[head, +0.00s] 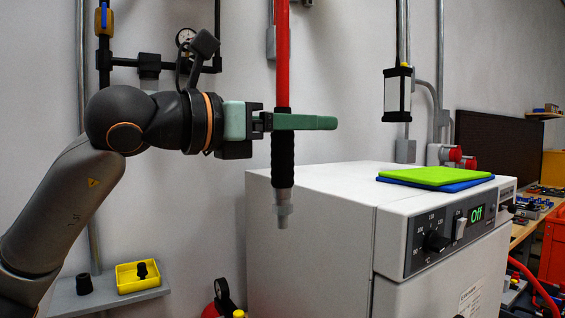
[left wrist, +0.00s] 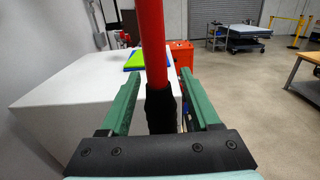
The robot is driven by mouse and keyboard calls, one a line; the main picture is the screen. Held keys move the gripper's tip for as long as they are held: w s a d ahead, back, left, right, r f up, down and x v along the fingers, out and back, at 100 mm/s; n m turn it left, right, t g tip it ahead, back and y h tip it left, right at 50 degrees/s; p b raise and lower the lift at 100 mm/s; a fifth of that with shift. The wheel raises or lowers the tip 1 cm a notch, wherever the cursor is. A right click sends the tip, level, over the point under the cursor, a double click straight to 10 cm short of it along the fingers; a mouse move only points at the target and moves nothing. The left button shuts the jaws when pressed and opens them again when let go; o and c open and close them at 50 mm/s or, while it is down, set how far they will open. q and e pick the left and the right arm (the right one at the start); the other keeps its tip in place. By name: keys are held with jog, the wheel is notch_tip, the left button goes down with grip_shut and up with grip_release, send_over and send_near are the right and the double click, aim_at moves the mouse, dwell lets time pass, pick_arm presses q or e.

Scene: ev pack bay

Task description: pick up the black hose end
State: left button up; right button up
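A red hose (head: 282,55) hangs straight down from above, with a black hose end (head: 283,162) like a ribbed grip and a grey nozzle (head: 283,210) at its tip. My left gripper (head: 328,122) is level at the top of the black part, its green fingers pointing right. In the left wrist view, the fingers (left wrist: 160,78) stand open on either side of the hose. The black hose end (left wrist: 161,108) is between them, with a visible gap on each side. The nozzle is hidden in that view. My right gripper is not in view.
A white oven-like cabinet (head: 310,240) with an "Off" display stands close behind and right of the hose. A green mat (head: 435,175) and a blue one lie on it. A small shelf (head: 105,297) at lower left holds a yellow tray (head: 125,285) and a black cap (head: 84,283).

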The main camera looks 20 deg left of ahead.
pick_arm(q)
grip_shut()
jog(key=shift+r, duration=0.1)
dwell(0.5)
jog(key=s+a+r, duration=0.2)
jog(key=s+r, duration=0.4)
jog(key=s+a+r, duration=0.3)
jog(key=s+r, duration=0.4)
jog(key=shift+a+b, duration=0.35)
jog(key=shift+c, duration=2)
grip_release()
grip_shut()
